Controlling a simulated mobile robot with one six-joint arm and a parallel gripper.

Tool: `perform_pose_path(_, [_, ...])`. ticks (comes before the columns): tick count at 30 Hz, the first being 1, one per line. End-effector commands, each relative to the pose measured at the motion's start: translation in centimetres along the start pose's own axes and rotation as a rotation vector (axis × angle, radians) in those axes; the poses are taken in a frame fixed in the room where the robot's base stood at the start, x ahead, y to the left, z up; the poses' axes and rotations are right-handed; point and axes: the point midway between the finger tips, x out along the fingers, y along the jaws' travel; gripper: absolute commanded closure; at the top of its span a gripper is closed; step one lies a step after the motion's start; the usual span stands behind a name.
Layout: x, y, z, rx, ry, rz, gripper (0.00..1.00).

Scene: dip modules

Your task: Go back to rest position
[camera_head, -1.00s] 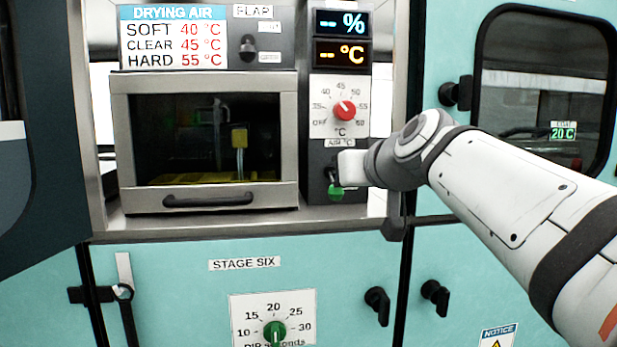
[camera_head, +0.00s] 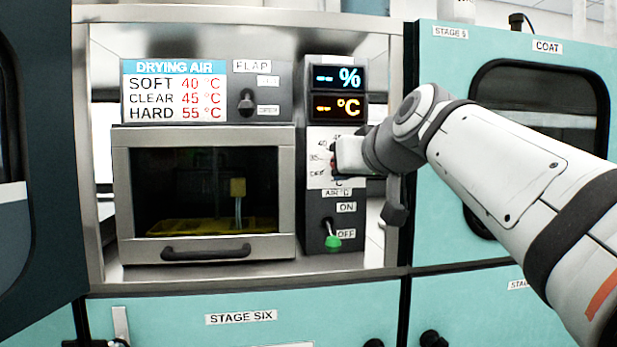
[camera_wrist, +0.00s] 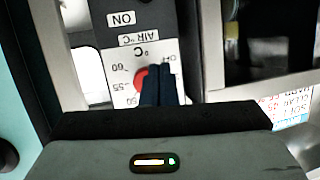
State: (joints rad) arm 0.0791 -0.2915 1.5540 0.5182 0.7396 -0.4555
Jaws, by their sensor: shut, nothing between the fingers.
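My gripper (camera_head: 340,157) is shut and empty. In the head view it is in front of the temperature dial on the dryer's control panel (camera_head: 318,215) and hides most of it. In the wrist view my shut fingers (camera_wrist: 161,82) overlap the red dial knob (camera_wrist: 141,79); I cannot tell whether they touch it. The green-tipped toggle switch (camera_head: 332,241) below points down beside its OFF label. The displays (camera_head: 339,92) above are lit and show dashes.
The drying oven (camera_head: 205,192) has its glass door shut, with a yellow tool inside. A dark open door (camera_head: 35,160) stands at the left. A teal cabinet with a window (camera_head: 445,60) is at the right, behind my arm. A metal frame surrounds the bay.

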Motion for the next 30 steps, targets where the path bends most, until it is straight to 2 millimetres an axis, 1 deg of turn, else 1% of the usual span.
perform_pose_path(5, [0.0, 0.0, 0.1, 0.001, -0.005, 0.0, 1.0])
perform_pose_path(7, [0.0, 0.0, 0.5, 0.007, -0.03, 0.003, 1.0])
perform_pose_path(8, [0.1, 0.0, 0.8, 0.013, -0.049, 0.006, 1.0])
perform_pose_path(11, [0.2, 0.1, 3.1, 0.041, -0.152, 0.019, 1.0])
perform_pose_path(14, [-0.2, 0.1, 7.1, 0.076, -0.302, 0.044, 1.0])
perform_pose_path(15, [-0.5, 0.1, 9.0, 0.09, -0.367, 0.056, 1.0])
perform_pose_path(17, [-1.4, 0.1, 11.9, 0.108, -0.462, 0.076, 1.0])
perform_pose_path(18, [-2.1, 0.0, 13.8, 0.119, -0.525, 0.091, 1.0])
perform_pose_path(20, [-3.4, -0.1, 16.7, 0.132, -0.619, 0.114, 1.0])
perform_pose_path(21, [-4.4, -0.1, 18.5, 0.138, -0.678, 0.129, 1.0])
perform_pose_path(24, [-7.0, -0.3, 22.6, 0.15, -0.808, 0.167, 1.0])
perform_pose_path(27, [-9.3, -0.5, 25.7, 0.153, -0.905, 0.199, 1.0])
perform_pose_path(30, [-10.8, -0.5, 27.8, 0.154, -0.966, 0.219, 1.0])
